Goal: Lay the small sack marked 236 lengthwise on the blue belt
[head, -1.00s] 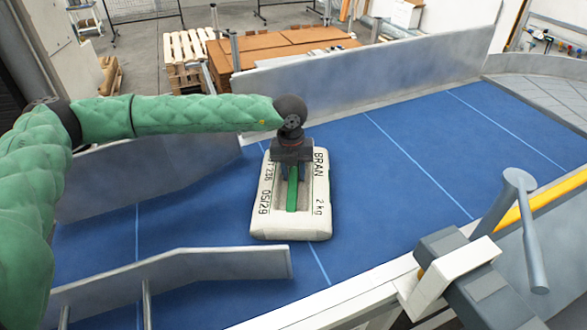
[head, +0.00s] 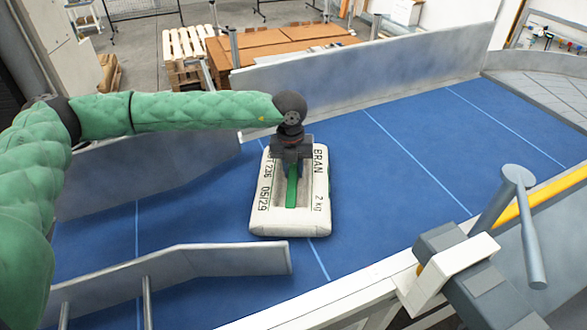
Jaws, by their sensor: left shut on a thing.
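The small sack (head: 291,222) is pale, with dark print reading BRAN, 236, 05/29 and 2 kg. It is over the middle of the blue belt (head: 420,150), its long side running from front to back in the picture. My left gripper (head: 291,185) comes down on the sack from above and is shut on it at a green strip along its middle. The gripper hides part of the sack's top. I cannot tell whether the sack's underside touches the belt. My right gripper is not in view.
Grey metal guide plates stand along the belt: one at the back (head: 360,70), one at the left (head: 150,175) and one at the front left (head: 180,270). A grey lever on a white bracket (head: 450,270) stands at the front right. The belt right of the sack is clear.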

